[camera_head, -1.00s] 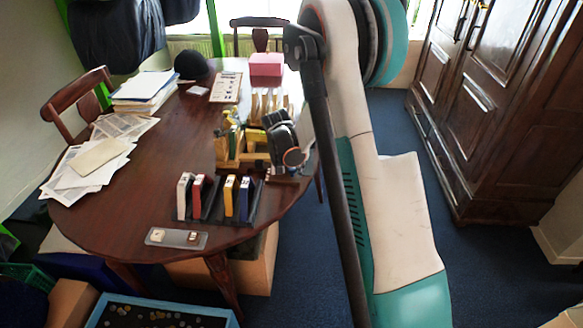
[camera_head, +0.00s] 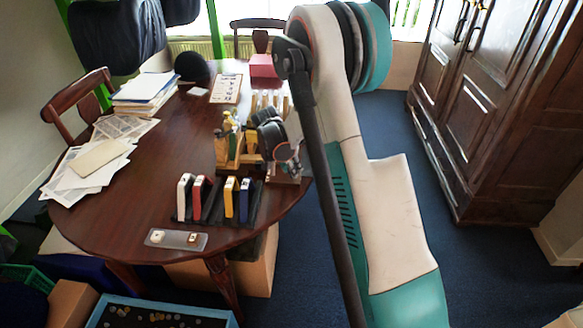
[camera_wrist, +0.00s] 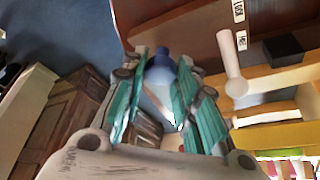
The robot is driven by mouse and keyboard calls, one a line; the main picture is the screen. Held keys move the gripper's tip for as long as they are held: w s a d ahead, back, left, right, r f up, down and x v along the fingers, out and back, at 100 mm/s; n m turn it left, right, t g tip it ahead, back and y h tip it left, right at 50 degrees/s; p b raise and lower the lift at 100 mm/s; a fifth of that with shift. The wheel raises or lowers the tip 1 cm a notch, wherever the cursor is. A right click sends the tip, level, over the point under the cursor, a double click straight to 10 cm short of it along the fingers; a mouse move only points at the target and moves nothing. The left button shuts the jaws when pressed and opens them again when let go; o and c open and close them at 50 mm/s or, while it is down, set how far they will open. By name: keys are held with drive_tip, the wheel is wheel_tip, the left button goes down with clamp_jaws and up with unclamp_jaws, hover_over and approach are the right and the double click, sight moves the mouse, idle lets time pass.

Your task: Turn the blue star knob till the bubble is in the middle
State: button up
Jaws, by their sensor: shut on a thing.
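The blue star knob (camera_wrist: 160,68) shows in the wrist view between the fingertips of my gripper (camera_wrist: 157,88), under the dark reddish-brown board. The teal fingers are shut on the sides of the knob. In the head view my gripper (camera_head: 286,153) is at the right edge of the table, beside the yellow wooden fixture (camera_head: 233,158); the knob is hidden there. I cannot make out the level or its bubble in either view.
A white round-ended lever (camera_wrist: 232,68) stands right of my gripper, near small labels (camera_wrist: 238,11). A black block (camera_wrist: 283,49) is beyond it. Coloured upright blocks (camera_head: 230,196) stand at the front of the dark table (camera_head: 125,205). A wardrobe (camera_head: 490,110) is at right.

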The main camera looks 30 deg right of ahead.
drive_tip(key=shift+m, duration=0.4)
drive_tip(key=o, duration=1)
drive_tip(key=v, duration=1.2)
drive_tip(key=shift+w+a, duration=0.1)
drive_tip(key=shift+w, duration=0.05)
